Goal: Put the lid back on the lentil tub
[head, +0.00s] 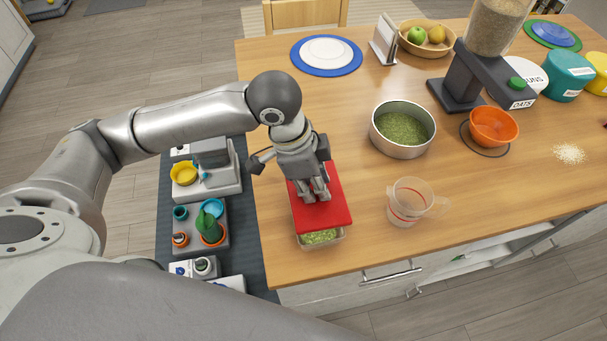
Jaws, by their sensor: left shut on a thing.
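The red lid (335,210) is flat and roughly level over the lentil tub. The clear tub (327,241) stands near the front left edge of the table, with green lentils (319,236) showing past the lid's near edge. The lid hides the rest of the tub. I cannot tell whether the lid touches the rim or is held just above it. My left gripper (315,196) points down and is shut on the lid; its fingers hide the part that they hold. My right gripper is not in view.
A clear measuring jug (405,203) stands right of the tub. A metal pot (402,130) of green lentils is behind it. A dispenser marked OATS (470,75) and an orange bowl (493,128) are farther right. A blue-rimmed plate (326,55) lies at the back.

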